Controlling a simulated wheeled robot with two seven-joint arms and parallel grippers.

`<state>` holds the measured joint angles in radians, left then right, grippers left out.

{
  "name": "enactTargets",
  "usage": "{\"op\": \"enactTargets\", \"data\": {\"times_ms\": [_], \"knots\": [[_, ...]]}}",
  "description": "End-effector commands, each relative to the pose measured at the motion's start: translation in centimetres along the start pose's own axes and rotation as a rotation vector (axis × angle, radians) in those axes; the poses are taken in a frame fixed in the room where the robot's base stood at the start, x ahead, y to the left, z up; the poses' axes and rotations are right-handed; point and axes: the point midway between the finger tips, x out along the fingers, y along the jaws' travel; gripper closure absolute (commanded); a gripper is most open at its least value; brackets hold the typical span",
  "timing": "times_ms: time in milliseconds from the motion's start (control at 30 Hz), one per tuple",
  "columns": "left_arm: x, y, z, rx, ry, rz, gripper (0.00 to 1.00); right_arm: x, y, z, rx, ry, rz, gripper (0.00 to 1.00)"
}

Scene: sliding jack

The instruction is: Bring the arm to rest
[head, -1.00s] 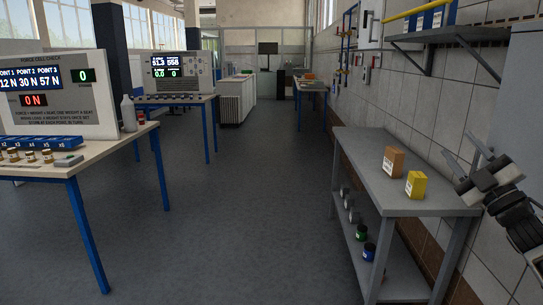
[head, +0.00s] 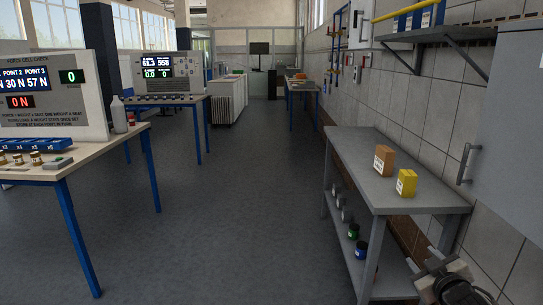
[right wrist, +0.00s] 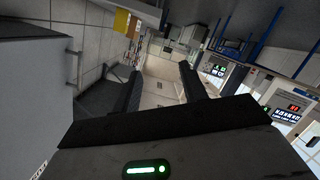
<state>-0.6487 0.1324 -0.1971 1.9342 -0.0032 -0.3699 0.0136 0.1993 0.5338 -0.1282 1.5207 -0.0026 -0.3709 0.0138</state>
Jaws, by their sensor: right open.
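My right gripper (head: 424,262) is low at the bottom right of the head view, just right of the grey shelf bench. In the right wrist view its two dark fingers (right wrist: 160,70) stand apart with nothing between them. The picture there is tilted. The rest of my right arm is mostly out of the head view. My left gripper and left arm are not in view.
The grey shelf bench (head: 352,150) carries an orange-brown box (head: 384,159) and a yellow box (head: 406,183). A grey cabinet (head: 505,160) with a handle is on the right wall. A force-check table (head: 75,172) stands left. The floor between is clear.

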Motion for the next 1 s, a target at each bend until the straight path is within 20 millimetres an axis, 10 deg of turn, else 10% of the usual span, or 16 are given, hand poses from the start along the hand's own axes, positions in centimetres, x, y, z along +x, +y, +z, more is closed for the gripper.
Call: {"op": "enactTargets", "data": {"times_ms": [200, 433, 667, 1000], "knots": [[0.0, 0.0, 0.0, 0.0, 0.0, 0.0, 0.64, -7.8, -14.1, 6.8, 0.114, -0.105, -0.21, 0.57], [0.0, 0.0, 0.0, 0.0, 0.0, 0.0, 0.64, -19.3, -24.7, 10.8, 0.284, -0.238, -0.369, 0.57], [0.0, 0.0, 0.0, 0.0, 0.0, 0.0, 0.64, -26.4, -28.8, 11.7, 0.398, -0.328, -0.425, 0.57], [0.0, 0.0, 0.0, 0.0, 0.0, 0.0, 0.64, -27.2, -29.2, 11.7, 0.411, -0.339, -0.43, 0.64]]}}
